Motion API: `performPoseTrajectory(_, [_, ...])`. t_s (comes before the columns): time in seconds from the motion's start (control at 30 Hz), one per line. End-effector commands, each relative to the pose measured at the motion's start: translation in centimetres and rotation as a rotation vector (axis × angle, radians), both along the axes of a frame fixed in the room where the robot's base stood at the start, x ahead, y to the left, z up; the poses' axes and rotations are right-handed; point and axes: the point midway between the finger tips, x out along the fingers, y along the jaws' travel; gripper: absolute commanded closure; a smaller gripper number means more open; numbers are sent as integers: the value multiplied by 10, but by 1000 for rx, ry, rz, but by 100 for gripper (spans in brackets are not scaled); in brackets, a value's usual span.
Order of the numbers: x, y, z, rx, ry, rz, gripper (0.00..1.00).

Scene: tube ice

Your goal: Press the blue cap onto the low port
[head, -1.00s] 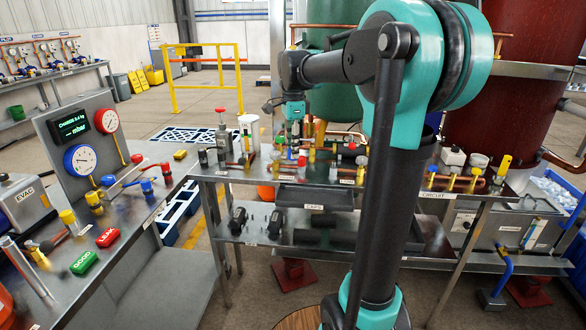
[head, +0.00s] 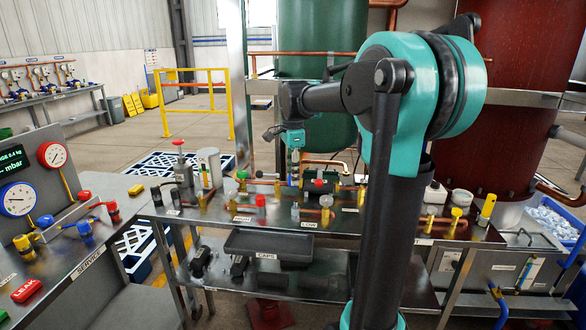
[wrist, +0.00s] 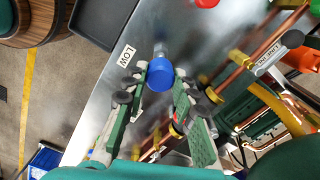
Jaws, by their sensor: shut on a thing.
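My gripper (head: 292,172) hangs fingers-down over the middle of the workbench. In the wrist view its two fingers (wrist: 163,88) are closed around the blue cap (wrist: 160,75), one on each side. The low port, a small silver fitting (wrist: 160,50), shows just past the cap, beside the LOW label (wrist: 127,57). In the head view the port (head: 296,212) stands below the gripper, behind the LOW label (head: 309,224). The cap appears a little above the port there; the wrist view does not clearly show whether they touch.
A red cap (head: 260,200) stands to the left, near the HIGH label (head: 243,219). Valves and copper pipes (head: 330,165) crowd the bench behind the port. A dark tray (head: 268,246) sits at the front edge, marked CAPS. The service bench (head: 100,240) is at the left.

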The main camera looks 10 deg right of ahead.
Motion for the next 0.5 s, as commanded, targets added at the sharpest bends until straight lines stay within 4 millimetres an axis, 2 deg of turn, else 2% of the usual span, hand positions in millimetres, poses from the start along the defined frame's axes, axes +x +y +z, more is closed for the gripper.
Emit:
performPoseTrajectory(0.27, [0, 0, -14, 0, 0, 0, 100])
performPoseTrajectory(0.5, [0, 0, -37, 0, 0, 0, 100])
